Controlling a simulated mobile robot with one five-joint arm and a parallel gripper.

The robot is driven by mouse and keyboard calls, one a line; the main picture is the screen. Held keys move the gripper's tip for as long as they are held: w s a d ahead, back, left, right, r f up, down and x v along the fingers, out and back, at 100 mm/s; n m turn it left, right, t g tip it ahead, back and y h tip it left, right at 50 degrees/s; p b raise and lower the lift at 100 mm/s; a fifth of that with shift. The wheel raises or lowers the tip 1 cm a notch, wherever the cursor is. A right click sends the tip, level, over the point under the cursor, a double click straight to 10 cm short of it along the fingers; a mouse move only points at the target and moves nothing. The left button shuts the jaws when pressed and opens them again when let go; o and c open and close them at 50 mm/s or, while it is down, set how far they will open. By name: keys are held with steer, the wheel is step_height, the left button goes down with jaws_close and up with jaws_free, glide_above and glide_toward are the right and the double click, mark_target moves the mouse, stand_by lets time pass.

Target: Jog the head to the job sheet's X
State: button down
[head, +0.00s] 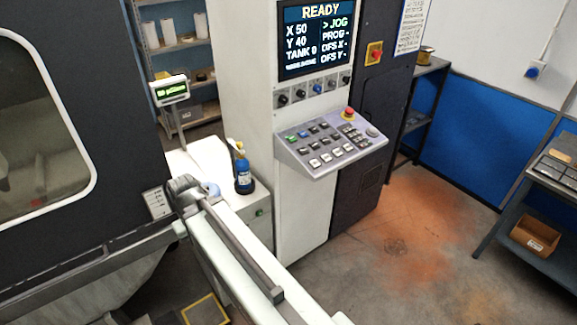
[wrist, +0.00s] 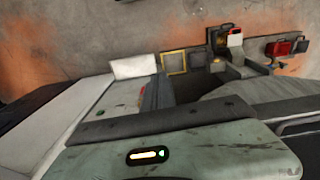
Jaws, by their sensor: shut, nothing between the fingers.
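The control screen (head: 317,38) stands upright on the white console and reads READY, X 50, Y 40, TANK 0, with ">JOG" marked above PROG, OFS X and OFS Y. The sloping key panel (head: 330,142) below it has rows of dark, white, blue and green keys and a red knob (head: 349,114). A printed white sheet (head: 410,27) hangs on the dark cabinet; its text is too small to read. My gripper (head: 184,187) is shut and empty, left of and lower in the picture than the key panel, apart from it. The wrist view shows no clear fingers.
A blue bottle (head: 243,176) stands on a white ledge between my gripper and the console. A small green-lit display (head: 170,90) is behind. The dark machine (head: 110,120) fills the left. A bench with a cardboard box (head: 535,238) is right; the floor between is clear.

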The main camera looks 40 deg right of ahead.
step_height(320, 180, up, 21)
steer(key=m+t+y+p, duration=0.1)
steer(key=m+t+p, duration=1)
steer(key=m, duration=1.4)
glide_above(315, 163)
steer(key=s+b, duration=0.1)
steer(key=s, duration=0.3)
steer(key=shift+w+d+t, duration=0.15)
steer(key=shift+w+t, duration=0.05)
steer(key=shift+t, duration=0.1)
steer(key=f+b, duration=0.3)
steer(key=w+f+b, duration=0.1)
steer(key=f+b, duration=0.1)
steer(key=w+f+b, duration=0.1)
steer(key=f+b, duration=0.2)
steer(key=shift+f+b, duration=0.3)
steer(key=shift+b, duration=0.05)
steer(key=shift+f+b, duration=0.35)
steer(key=shift+b, duration=0.05)
